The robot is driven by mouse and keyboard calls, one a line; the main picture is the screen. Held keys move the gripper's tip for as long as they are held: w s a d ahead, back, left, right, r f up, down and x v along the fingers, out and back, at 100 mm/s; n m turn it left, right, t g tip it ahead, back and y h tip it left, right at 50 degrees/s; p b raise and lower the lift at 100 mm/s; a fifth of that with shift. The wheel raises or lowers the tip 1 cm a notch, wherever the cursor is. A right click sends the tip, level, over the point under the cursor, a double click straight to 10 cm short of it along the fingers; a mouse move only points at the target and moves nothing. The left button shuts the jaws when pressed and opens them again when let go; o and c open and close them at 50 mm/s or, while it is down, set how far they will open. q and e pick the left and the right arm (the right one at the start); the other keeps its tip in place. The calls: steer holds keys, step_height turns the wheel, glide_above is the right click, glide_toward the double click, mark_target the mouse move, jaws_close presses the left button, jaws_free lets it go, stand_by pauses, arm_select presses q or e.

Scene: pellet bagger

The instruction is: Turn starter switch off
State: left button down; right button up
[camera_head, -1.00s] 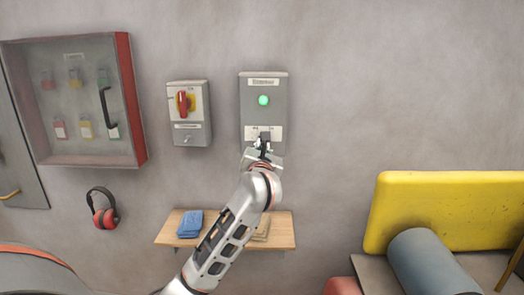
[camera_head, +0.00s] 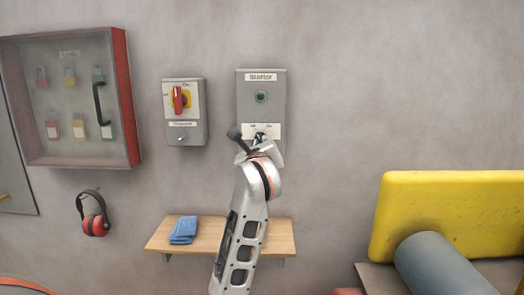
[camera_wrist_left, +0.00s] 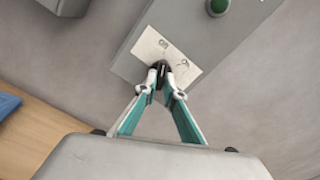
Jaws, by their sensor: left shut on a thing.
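The grey starter box (camera_head: 275,88), labelled "Starter", is on the wall. Its round green lamp (camera_head: 261,96) looks dark; it also shows in the left wrist view (camera_wrist_left: 218,6). Below the lamp is a white off/on plate (camera_head: 277,131), also in the left wrist view (camera_wrist_left: 184,54). My left gripper (camera_wrist_left: 163,84) is shut on the black starter switch (camera_wrist_left: 163,69) at the plate's lower edge. In the head view the left gripper (camera_head: 258,141) covers most of the switch. My right gripper is not in view.
A grey isolator box with a red handle (camera_head: 179,98) is to the left. A lock cabinet (camera_head: 127,100) and red ear defenders (camera_head: 95,219) are further left. A wooden shelf (camera_head: 280,235) with a blue cloth (camera_head: 184,230) is below. A yellow panel (camera_head: 450,205) is at right.

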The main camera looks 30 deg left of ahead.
arm_select(q)
steer(key=shift+n, duration=0.4)
steer(key=c, duration=2.1)
jaws_free()
steer(key=shift+c, duration=0.2)
steer(key=v, duration=1.2)
